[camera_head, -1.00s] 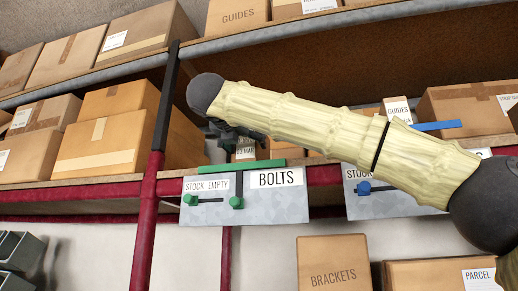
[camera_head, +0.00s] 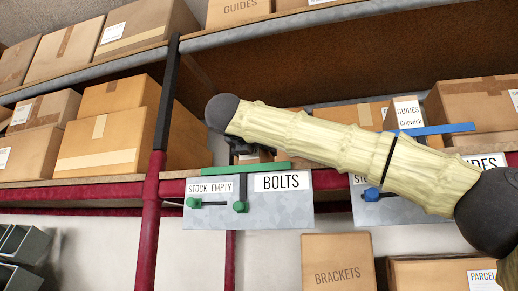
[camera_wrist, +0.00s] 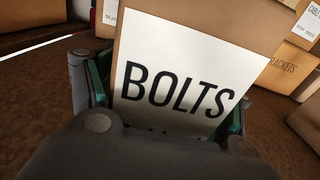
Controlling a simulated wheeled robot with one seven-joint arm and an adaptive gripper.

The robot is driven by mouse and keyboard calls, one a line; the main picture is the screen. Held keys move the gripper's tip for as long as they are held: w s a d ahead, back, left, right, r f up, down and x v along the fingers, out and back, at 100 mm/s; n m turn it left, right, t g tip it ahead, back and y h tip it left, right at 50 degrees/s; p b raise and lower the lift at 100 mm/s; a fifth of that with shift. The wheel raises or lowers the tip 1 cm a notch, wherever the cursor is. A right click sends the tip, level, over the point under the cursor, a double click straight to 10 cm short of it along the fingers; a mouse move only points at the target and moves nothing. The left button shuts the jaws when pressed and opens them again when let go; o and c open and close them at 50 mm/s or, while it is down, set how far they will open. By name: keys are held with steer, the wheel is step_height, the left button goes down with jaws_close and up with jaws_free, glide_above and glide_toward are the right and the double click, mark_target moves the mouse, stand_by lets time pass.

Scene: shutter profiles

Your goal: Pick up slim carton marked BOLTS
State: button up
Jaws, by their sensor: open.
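The slim carton marked BOLTS (camera_wrist: 190,62) fills the middle of the wrist view, its white label facing the camera and looking tilted. My gripper (camera_wrist: 166,100) is open, with one green-padded finger at the carton's left side and one at its right. I cannot tell whether the pads touch it. In the head view, my gripper (camera_head: 243,148) is mostly hidden behind my arm, just above the shelf edge over the BOLTS sign (camera_head: 282,181). The carton cannot be made out clearly there.
A green bar (camera_head: 245,169) and a STOCK EMPTY slider panel (camera_head: 250,213) are on the shelf front. A blue bar (camera_head: 432,129) is to the right. Large cartons (camera_head: 110,135) stand left, beyond a red and black upright (camera_head: 151,195). Another shelf board (camera_head: 300,24) runs above.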

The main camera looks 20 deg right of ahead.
steer(key=c, duration=1.2)
steer(key=shift+o, duration=0.2)
steer(key=shift+r, duration=0.1)
steer(key=shift+a+r+b, duration=0.1)
steer(key=shift+r+b, duration=0.9)
steer(key=shift+r, duration=0.65)
steer(key=s+b, duration=0.2)
steer(key=s, duration=0.3)
steer(key=s+r+b, duration=0.1)
steer(key=s+b, duration=0.2)
steer(key=s, duration=0.2)
steer(key=s+b, duration=0.2)
steer(key=s, duration=0.4)
steer(key=shift+a+r, duration=0.25)
steer(key=shift+a, duration=0.05)
steer(key=shift+c, duration=0.2)
